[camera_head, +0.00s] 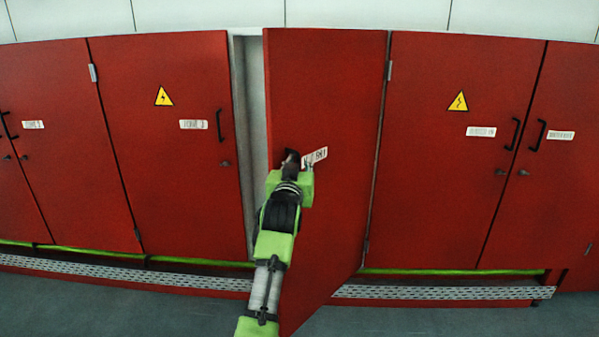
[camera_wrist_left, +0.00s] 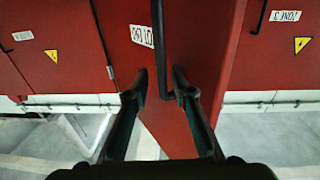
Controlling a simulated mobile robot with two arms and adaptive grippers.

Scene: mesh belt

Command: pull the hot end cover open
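The hot end cover is a red door (camera_head: 325,95) in a row of red cabinet doors. It stands ajar in the head view, hinged on its right side, with its left edge swung out. In the left wrist view its red face (camera_wrist_left: 205,45) carries a white label and a black bar handle (camera_wrist_left: 159,40). My left gripper (camera_head: 299,160) is at the door's left part and hides the handle in the head view. In the left wrist view the gripper's fingers (camera_wrist_left: 160,85) stand apart on both sides of the handle's lower end, with gaps visible. My right gripper is not in view.
A pale opening (camera_head: 254,100) shows left of the ajar door. Shut red doors with black handles stand on the left (camera_head: 165,200) and right (camera_head: 440,190). A perforated metal strip (camera_head: 440,292) runs along the bottom. The grey floor (camera_head: 480,320) in front looks clear.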

